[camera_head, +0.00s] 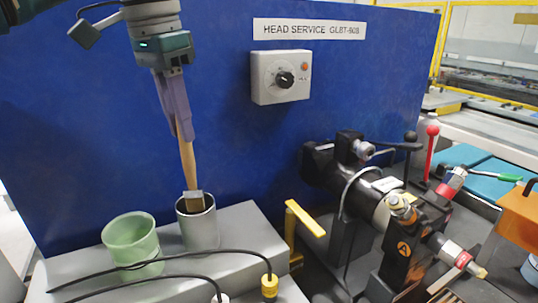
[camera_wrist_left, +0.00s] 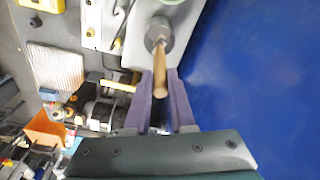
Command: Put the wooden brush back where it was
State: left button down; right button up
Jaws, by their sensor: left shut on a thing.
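My left gripper (camera_head: 184,136) points down and is shut on the handle of the wooden brush (camera_head: 187,165). The brush hangs nearly upright, with its metal ferrule and bristle end at the mouth of the grey metal cup (camera_head: 201,230). The lower end of the brush is hidden by the cup's rim or overlaps it. In the left wrist view the brush handle (camera_wrist_left: 161,75) runs from between the purple fingers (camera_wrist_left: 160,90) toward the grey cup (camera_wrist_left: 158,30). My right gripper is not seen.
A green cup (camera_head: 132,243) stands left of the metal cup on the grey ledge (camera_head: 255,240). Black cables with yellow plugs (camera_head: 269,283) cross in front. A blue panel (camera_head: 100,120) rises behind. A black clamp machine (camera_head: 375,205) stands to the right.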

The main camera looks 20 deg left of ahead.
aim_at(193, 188)
pick_arm(q)
notch_tip(193, 188, down, 8)
jog(key=shift+r, duration=0.1)
dwell(0.4)
jog(key=c, duration=0.8)
grip_release()
jog(key=shift+o, duration=0.2)
